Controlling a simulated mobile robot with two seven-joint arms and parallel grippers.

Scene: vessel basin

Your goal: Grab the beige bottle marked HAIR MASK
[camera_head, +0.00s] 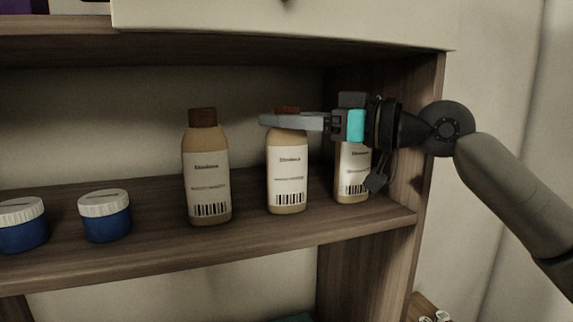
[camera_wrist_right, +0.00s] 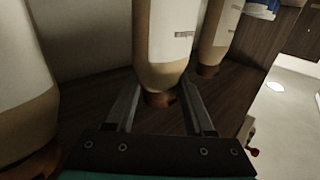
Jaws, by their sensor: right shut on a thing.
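Three beige bottles with brown caps and white labels stand upright on the wooden shelf: a left one (camera_head: 206,165), a middle one (camera_head: 288,170) and a right one (camera_head: 351,170). The label print is too small to read surely, and I cannot make out HAIR MASK. My arm hides the right bottle's top. My left gripper is not in view.
Two blue jars with white lids, one (camera_head: 105,216) and another (camera_head: 22,225), stand at the shelf's left. The upper board (camera_head: 200,45) runs close above the bottles. The side panel (camera_head: 427,130) is at the right. The shelf's front edge (camera_head: 270,245) is clear.

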